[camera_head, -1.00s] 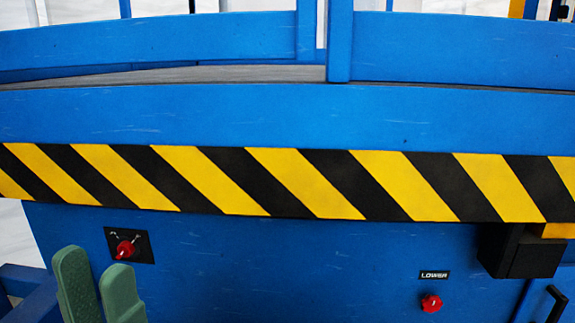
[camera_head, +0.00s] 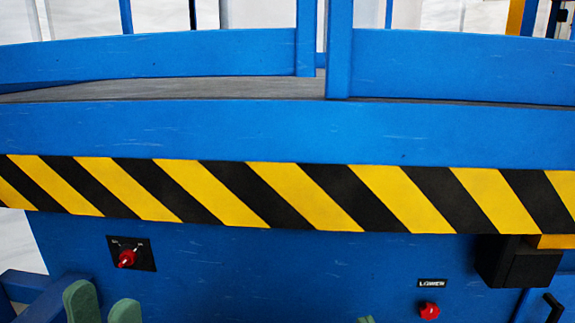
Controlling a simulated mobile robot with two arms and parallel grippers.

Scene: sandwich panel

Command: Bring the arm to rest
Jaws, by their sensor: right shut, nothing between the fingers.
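My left gripper (camera_head: 103,305) shows at the bottom left as two green fingertips with a gap between them. It is open, with nothing seen between the fingers. It is below the red rotary switch (camera_head: 127,258) on its black plate. My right gripper (camera_head: 366,320) shows only as a small green tip at the bottom edge, left of the red knob (camera_head: 429,311) under the "LOWER" label (camera_head: 432,283). It is shut and no object shows at it. The rest of both grippers is below the picture.
A blue panel (camera_head: 250,275) fills the lower front. Above it runs a yellow and black striped band (camera_head: 300,195) and a blue platform with rails (camera_head: 150,55). A black box (camera_head: 518,265) juts out at the right, above a black handle (camera_head: 553,307).

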